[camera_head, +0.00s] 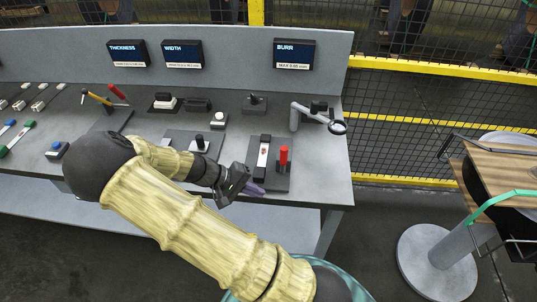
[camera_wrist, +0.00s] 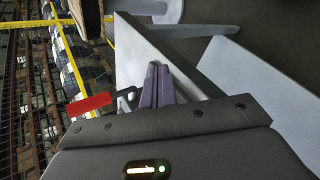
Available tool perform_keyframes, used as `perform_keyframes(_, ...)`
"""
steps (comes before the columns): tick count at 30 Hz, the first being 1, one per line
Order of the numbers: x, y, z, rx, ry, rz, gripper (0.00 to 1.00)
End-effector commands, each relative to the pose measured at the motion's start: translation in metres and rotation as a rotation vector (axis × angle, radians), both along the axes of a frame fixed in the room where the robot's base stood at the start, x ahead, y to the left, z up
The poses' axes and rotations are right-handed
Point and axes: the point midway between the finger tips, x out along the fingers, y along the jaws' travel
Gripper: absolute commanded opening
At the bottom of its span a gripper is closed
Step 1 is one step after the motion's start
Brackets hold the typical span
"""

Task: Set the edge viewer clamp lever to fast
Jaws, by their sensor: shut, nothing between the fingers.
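A clamp lever with an upright red handle (camera_head: 283,157) stands on a grey plate (camera_head: 283,184) near the right end of the bench. I take it for the edge viewer clamp lever; no readable label confirms this. Beside it is a dark block with a white strip (camera_head: 263,155). My gripper (camera_head: 256,189) is just left of the lever's base, near the bench's front edge, apart from the handle. In the wrist view its purple fingers (camera_wrist: 158,84) are together with nothing between them.
A magnifier on an arm (camera_head: 320,117) stands behind the lever. A small black-knobbed fixture (camera_head: 200,142) is to the left. Farther left are yellow and red levers (camera_head: 103,98). A wooden-topped stand (camera_head: 505,175) is right of the bench, with floor between.

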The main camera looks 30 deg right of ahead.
Motion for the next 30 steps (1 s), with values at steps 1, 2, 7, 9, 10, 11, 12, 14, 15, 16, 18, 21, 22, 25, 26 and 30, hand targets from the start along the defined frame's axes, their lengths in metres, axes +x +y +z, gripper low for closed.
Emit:
perform_keyframes(1,0.008,0.000,0.003,-0.080,0.001,0.027,0.00)
perform_keyframes(2,0.012,0.000,0.005,-0.126,0.000,0.038,0.00)
perform_keyframes(7,0.042,0.012,0.027,-0.390,-0.052,0.124,0.00)
perform_keyframes(9,0.055,0.023,0.039,-0.497,-0.086,0.166,0.00)
perform_keyframes(10,0.059,0.028,0.044,-0.538,-0.100,0.183,0.00)
perform_keyframes(11,0.064,0.033,0.049,-0.574,-0.117,0.199,0.00)
perform_keyframes(12,0.069,0.040,0.054,-0.618,-0.137,0.217,0.00)
perform_keyframes(14,0.074,0.049,0.061,-0.669,-0.162,0.240,0.00)
perform_keyframes(15,0.076,0.054,0.064,-0.693,-0.175,0.251,0.00)
perform_keyframes(16,0.078,0.056,0.066,-0.707,-0.182,0.256,0.00)
perform_keyframes(18,0.079,0.059,0.068,-0.723,-0.191,0.262,0.00)
perform_keyframes(21,0.079,0.059,0.069,-0.724,-0.192,0.262,0.00)
perform_keyframes(22,0.079,0.059,0.068,-0.723,-0.192,0.262,0.00)
perform_keyframes(25,0.079,0.059,0.068,-0.722,-0.191,0.262,0.00)
perform_keyframes(26,0.079,0.059,0.068,-0.721,-0.191,0.262,0.00)
perform_keyframes(30,0.079,0.055,0.069,-0.721,-0.190,0.260,0.00)
